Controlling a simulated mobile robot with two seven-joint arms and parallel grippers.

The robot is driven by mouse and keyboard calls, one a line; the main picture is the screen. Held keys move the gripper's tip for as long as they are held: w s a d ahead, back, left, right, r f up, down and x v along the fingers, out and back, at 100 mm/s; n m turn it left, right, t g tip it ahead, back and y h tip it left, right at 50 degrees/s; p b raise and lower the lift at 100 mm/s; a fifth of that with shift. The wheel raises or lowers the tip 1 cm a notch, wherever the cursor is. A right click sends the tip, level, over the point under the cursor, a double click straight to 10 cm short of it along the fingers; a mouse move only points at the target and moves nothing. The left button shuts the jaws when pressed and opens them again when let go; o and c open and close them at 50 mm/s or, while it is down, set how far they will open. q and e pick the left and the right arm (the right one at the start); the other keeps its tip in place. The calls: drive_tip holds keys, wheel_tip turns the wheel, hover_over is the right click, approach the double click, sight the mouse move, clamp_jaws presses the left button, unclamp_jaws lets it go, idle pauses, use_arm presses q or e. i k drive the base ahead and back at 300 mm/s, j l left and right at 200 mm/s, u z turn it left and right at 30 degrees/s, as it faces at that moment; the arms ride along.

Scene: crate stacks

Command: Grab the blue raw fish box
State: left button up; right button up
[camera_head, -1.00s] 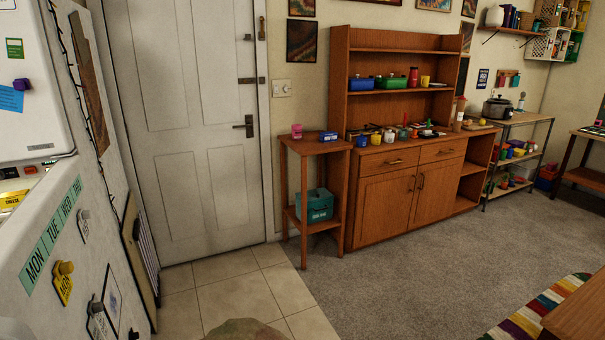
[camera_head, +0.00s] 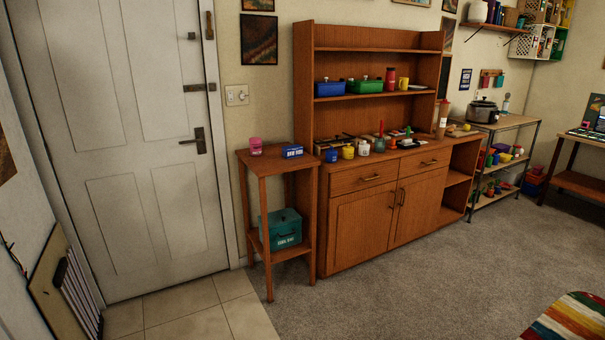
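A small blue box with white lettering (camera_head: 292,152) lies on top of the narrow wooden side table (camera_head: 262,160), beside a pink cup (camera_head: 256,146). The lettering is too small to read surely. A larger teal box with a lid and a label (camera_head: 281,230) stands on the lower shelf of the same table. A blue container with a lid (camera_head: 336,88) stands on the hutch shelf, next to a green one (camera_head: 366,86). Neither of my grippers shows in the view.
A wooden cabinet (camera_head: 361,224) with cups and jars on top stands right of the side table. A closed white door (camera_head: 130,150) is at left, with a leaning board (camera_head: 62,285) near it. Grey carpet (camera_head: 420,280) in front is clear; a striped rug (camera_head: 570,320) lies at lower right.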

sight(289, 153)
drive_tip(key=i+j, duration=0.15)
drive_tip(key=i, duration=0.25)
drive_tip(key=i+j, duration=0.2)
drive_tip(key=i, duration=0.2)
drive_tip(key=i+j, duration=0.15)
drive_tip(key=i, duration=0.25)
drive_tip(key=z, duration=0.05)
